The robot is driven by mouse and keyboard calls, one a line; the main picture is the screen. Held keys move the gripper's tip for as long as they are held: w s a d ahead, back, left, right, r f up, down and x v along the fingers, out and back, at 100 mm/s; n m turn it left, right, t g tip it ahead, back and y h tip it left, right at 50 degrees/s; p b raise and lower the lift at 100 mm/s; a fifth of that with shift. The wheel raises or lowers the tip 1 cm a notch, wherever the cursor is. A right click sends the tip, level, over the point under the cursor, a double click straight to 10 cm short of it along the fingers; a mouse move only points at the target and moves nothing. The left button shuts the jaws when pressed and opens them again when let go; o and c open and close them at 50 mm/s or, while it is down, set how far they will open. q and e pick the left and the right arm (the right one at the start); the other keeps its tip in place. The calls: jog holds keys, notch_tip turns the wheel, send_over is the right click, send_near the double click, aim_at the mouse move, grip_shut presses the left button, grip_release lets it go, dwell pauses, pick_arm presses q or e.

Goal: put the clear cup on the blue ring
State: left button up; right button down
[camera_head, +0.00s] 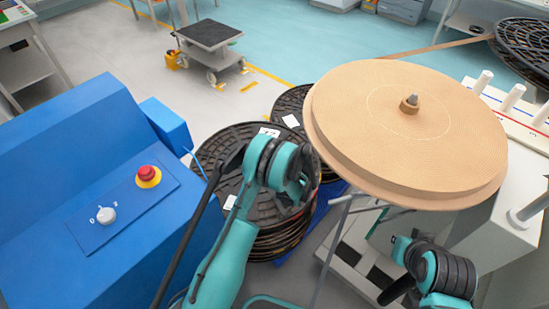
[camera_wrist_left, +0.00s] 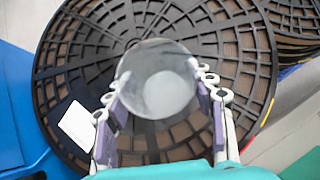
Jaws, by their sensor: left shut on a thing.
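The clear cup (camera_wrist_left: 158,78) shows in the left wrist view as a round, see-through shape between the two fingers. My left gripper (camera_wrist_left: 160,98) is shut on it, with a finger at each side. The cup is in the air above a black spool. In the head view my left arm reaches over the spools, and its wrist hides the gripper and the cup. My right arm shows at the lower right of the head view, with its gripper out of sight. I see no blue ring in either view.
Black spools (camera_head: 236,140) stand below my left arm. A large tan roll (camera_head: 420,120) is at the right. A blue machine (camera_head: 70,130) with a red button (camera_head: 148,175) and a knob (camera_head: 106,215) fills the left. A cart (camera_head: 208,35) stands on open floor behind.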

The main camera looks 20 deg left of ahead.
pick_arm(q)
jog(key=shift+d+r, duration=0.25)
jog(key=shift+d, duration=0.15)
jog(key=shift+r, duration=0.25)
jog(key=s+r+m+t+h, duration=0.1)
jog(key=s+r+m+h, duration=0.2)
jog(key=r, duration=1.5)
jog(key=s+d+r+m+t, duration=0.1)
jog(key=s+d+r, duration=0.3)
jog(key=s+r, duration=0.6)
jog(key=s+m, duration=0.1)
jog(key=s, duration=0.2)
jog(key=shift+s+d+r+m+h, duration=0.15)
jog(key=shift+s+r+m+h, duration=0.15)
jog(key=shift+r+h, duration=0.1)
